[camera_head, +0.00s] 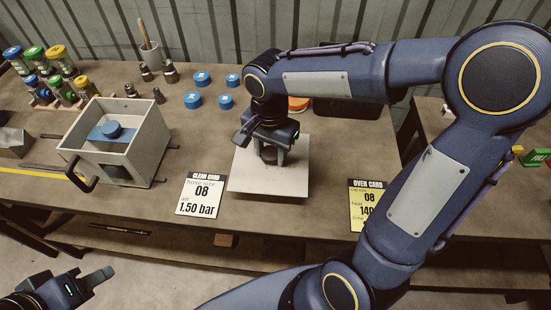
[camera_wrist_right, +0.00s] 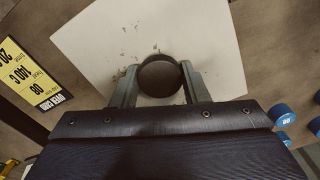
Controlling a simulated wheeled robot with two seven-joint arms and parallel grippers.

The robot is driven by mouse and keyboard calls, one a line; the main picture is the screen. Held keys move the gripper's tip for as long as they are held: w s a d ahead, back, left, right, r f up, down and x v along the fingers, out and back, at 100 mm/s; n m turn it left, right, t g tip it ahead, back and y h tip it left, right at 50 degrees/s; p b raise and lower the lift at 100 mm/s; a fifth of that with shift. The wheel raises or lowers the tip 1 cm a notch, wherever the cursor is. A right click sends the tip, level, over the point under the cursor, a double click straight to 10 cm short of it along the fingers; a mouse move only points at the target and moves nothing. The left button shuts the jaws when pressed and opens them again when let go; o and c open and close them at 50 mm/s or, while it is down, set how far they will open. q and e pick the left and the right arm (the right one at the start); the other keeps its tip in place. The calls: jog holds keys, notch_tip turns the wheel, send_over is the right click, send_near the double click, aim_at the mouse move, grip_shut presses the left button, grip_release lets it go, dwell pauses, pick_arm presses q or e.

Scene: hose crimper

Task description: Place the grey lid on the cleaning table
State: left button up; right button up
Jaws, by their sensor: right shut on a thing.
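A pale square board (camera_head: 292,182) lies at the middle of the brown table; it also shows in the right wrist view (camera_wrist_right: 100,52), with dark specks on it. My right gripper (camera_head: 270,157) points down over the board's middle. In the wrist view, its fingers (camera_wrist_right: 160,82) are shut on a dark grey round piece (camera_wrist_right: 160,76). I cannot tell whether this is the grey lid itself or a knob on it, or whether it touches the board. My left gripper (camera_head: 100,276) is at the lower left, away from the table; its finger gap is not clear.
An open grey box (camera_head: 150,150) with a black handle and a blue part inside stands left. Blue caps (camera_head: 193,101) and dark metal fittings (camera_head: 169,73) lie behind.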

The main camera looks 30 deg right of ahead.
aim_at(275, 162)
jog(key=f, duration=0.2)
jog(key=d+f, duration=0.1)
jog(key=shift+s+d+f, duration=0.1)
jog(key=shift+f, duration=0.6)
jog(key=shift+f, duration=0.15)
jog(key=o, duration=1.1)
